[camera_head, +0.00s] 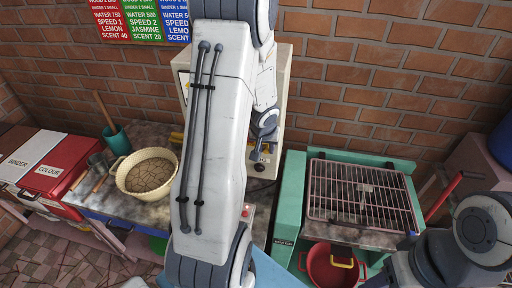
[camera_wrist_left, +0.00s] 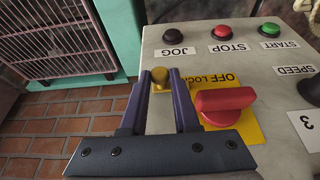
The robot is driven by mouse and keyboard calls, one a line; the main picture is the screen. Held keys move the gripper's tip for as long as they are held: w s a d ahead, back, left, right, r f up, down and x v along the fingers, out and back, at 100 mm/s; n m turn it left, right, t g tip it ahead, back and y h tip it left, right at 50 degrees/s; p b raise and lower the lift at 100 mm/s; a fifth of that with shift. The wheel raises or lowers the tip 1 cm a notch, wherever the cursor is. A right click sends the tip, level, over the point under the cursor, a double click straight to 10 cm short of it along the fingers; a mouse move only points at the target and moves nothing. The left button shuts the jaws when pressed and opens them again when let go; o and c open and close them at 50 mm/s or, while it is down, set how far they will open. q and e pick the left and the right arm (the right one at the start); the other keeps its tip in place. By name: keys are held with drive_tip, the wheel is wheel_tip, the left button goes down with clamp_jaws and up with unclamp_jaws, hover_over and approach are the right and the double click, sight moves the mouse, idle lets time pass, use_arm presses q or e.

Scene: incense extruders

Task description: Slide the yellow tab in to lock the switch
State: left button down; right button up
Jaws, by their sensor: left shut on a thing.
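In the left wrist view, the switch has a red handle (camera_wrist_left: 222,104) over a yellow plate (camera_wrist_left: 250,128) printed "OFF" and "LOCK". A brass-yellow knob (camera_wrist_left: 160,75), apparently the tab's end, sits at the panel's left edge. My left gripper (camera_wrist_left: 162,84) is shut on this knob, one finger on each side. In the head view my left gripper (camera_head: 258,153) is small and partly hidden by my arm, beside the cream machine. The switch cannot be made out there. My right arm shows at the lower right, but its fingers are not visible.
The panel carries a black JOG button (camera_wrist_left: 173,36), a red STOP button (camera_wrist_left: 221,31), a green START button (camera_wrist_left: 269,29) and a dark SPEED knob (camera_wrist_left: 311,91). A green-framed rack (camera_head: 295,190) stands to the right. A basket (camera_head: 133,163) sits on the left bench.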

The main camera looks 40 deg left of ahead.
use_arm(q)
drive_tip(key=shift+s+a, duration=0.15)
use_arm(e)
drive_tip(key=shift+a, duration=0.15)
use_arm(q)
drive_tip(key=c, duration=0.8)
unclamp_jaws()
drive_tip(key=shift+o, duration=0.6)
drive_tip(key=shift+s+a, duration=0.1)
drive_tip(key=shift+a, duration=0.05)
